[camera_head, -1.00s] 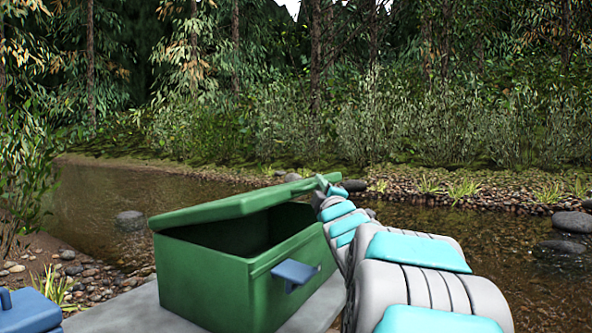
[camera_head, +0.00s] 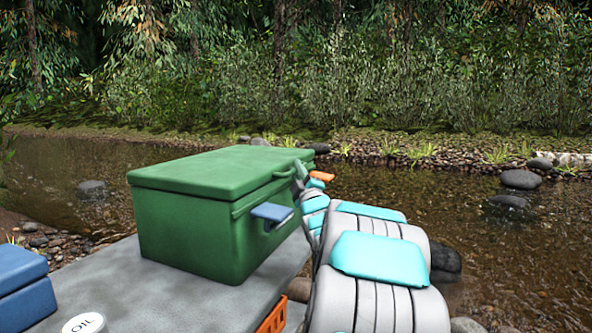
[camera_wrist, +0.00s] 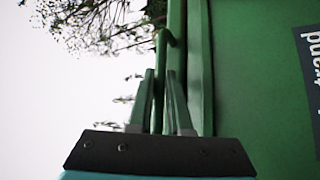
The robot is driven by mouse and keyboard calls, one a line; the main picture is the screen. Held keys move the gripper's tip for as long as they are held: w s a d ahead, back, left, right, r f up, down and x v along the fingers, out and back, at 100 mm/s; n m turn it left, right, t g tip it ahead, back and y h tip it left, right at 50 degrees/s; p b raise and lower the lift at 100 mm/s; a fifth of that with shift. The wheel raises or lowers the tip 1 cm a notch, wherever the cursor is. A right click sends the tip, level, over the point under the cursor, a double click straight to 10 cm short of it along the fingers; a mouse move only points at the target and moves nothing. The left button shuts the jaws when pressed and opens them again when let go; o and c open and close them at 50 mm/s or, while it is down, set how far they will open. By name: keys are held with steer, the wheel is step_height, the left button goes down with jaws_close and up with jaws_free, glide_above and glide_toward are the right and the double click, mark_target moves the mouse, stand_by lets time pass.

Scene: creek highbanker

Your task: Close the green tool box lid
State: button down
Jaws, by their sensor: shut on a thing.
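The green tool box (camera_head: 195,235) stands on a grey flat surface. Its green lid (camera_head: 205,172) lies level on the box, with no gap visible along the sides I can see. My gripper (camera_head: 301,172) is at the far end of this handle. In the wrist view my gripper (camera_wrist: 160,76) has its two fingers either side of the green handle (camera_wrist: 161,50), shut on it. The exact contact is partly hidden.
A blue box (camera_head: 22,288) and a white round cap marked OIL (camera_head: 85,323) are at the front left. An orange crate (camera_head: 272,318) shows at the front edge beside my arm. The grey surface (camera_head: 150,290) is bare in front of the tool box. A creek lies beyond.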

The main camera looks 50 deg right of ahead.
steer(key=shift+f, duration=0.55)
steer(key=c, duration=1.1)
jaws_free()
steer(key=shift+y, duration=0.3)
steer(key=shift+c, duration=0.2)
steer(key=v, duration=0.7)
steer(key=shift+s+a+p, duration=0.25)
steer(key=shift+s+p, duration=0.05)
steer(key=shift+p, duration=0.05)
